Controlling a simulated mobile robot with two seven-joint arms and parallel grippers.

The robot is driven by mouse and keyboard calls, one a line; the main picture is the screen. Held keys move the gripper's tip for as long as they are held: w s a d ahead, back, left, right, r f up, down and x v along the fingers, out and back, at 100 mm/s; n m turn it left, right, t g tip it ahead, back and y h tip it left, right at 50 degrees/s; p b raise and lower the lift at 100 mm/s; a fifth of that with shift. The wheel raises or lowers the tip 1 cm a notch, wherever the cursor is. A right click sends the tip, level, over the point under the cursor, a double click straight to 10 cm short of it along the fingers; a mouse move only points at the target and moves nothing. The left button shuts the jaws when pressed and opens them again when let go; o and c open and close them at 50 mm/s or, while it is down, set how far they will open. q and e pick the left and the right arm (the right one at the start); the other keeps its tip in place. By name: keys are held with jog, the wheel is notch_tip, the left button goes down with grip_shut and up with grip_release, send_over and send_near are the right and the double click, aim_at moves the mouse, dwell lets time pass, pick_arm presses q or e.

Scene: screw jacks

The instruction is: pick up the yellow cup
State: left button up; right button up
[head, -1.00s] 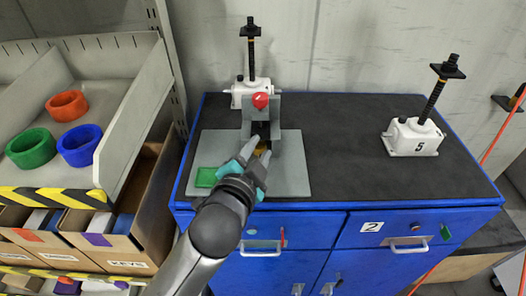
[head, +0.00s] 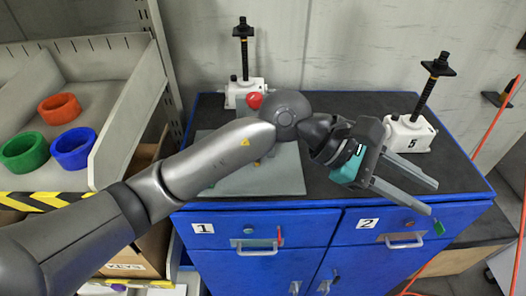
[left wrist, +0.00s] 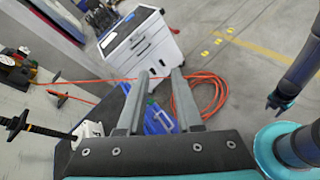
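I cannot make out a yellow cup in either view now; my left arm covers part of the bench top and grey plate. My left gripper (head: 433,198) is out over the right front part of the blue cabinet, fingers apart and nothing between them. In the left wrist view its two fingers (left wrist: 158,74) are also apart and empty, with floor and cabinet beyond. At the right edge of that view are dark and teal parts of my own body; whether they include the right gripper's fingers is unclear.
The blue cabinet (head: 265,228) has a dark top bearing a grey plate (head: 285,180) and two white screw jacks (head: 408,134), (head: 245,92). A red ball-like knob (head: 255,100) is by the left jack.

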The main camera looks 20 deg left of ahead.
pick_arm(q)
jog(key=w+a+f+m+t+y, duration=0.1)
jog(key=w+a+f+m+y, duration=0.25)
jog(key=a+f+y, duration=0.25)
jog(key=w+a+r+t+y, duration=0.1)
jog(key=w+a+t+y, duration=0.1)
jog(key=w+a+y, duration=0.5)
jog(key=w+a+r+t+y, duration=0.1)
jog(key=w+a+t+y, duration=0.15)
jog(key=a, duration=0.95)
jog(key=shift+m+g+y, duration=0.25)
jog(key=shift+g+y, duration=0.1)
jog(key=shift+y, duration=0.1)
jog(key=x, duration=0.6)
jog(key=p+x, duration=0.1)
jog(key=x, duration=0.2)
jog(key=shift+s+d+f, duration=0.1)
jog(key=shift+d+f, duration=0.1)
jog(key=shift+f, duration=0.1)
jog(key=shift+p+x, duration=0.35)
jog(key=shift+x, duration=2.4)
jog(key=shift+d+r, duration=0.1)
grip_shut()
